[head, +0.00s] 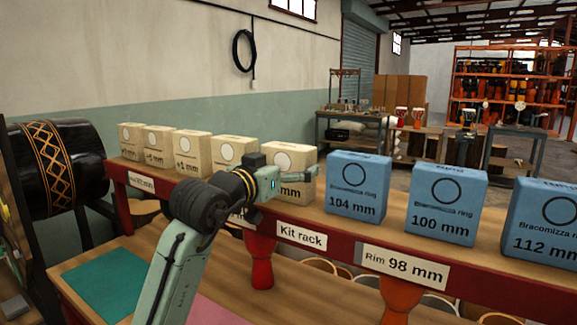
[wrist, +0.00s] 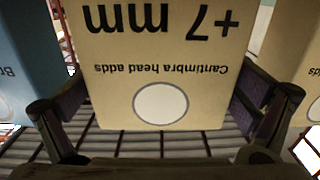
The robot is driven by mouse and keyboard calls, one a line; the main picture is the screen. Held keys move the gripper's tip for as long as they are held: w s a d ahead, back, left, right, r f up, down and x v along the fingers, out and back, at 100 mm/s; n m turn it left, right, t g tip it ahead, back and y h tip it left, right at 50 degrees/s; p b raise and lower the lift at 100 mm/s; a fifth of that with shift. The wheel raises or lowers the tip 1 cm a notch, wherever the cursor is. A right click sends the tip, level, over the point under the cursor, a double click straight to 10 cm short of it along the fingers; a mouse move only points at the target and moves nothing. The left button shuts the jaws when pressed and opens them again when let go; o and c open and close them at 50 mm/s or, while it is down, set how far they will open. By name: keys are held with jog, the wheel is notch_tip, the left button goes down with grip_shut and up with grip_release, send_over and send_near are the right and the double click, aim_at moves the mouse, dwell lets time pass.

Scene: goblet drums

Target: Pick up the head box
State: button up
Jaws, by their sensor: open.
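A cream head box (wrist: 160,70) fills the middle of the wrist view, upside down there, reading "Cantimbra head adds +7 mm" above a white circle. In the head view this cream box (head: 290,158) stands on the rack shelf at the right end of a row of cream boxes, its lower front partly hidden by my gripper (head: 298,178). My gripper, also in the wrist view (wrist: 160,100), is open, with one finger on each side of the box. I cannot tell whether either finger touches it.
Several cream boxes (head: 192,148) stand to the left on the shelf. A blue 104 mm box (head: 357,185) stands close on the right, then blue 100 mm (head: 446,205) and 112 mm boxes (head: 548,222). A red rack edge labelled "Kit rack" (head: 301,235) runs along the front.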

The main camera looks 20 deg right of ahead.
jog(key=shift+w+d, duration=0.35)
jog(key=shift+d, duration=0.05)
jog(key=c, duration=0.9)
jog(key=shift+c, duration=0.2)
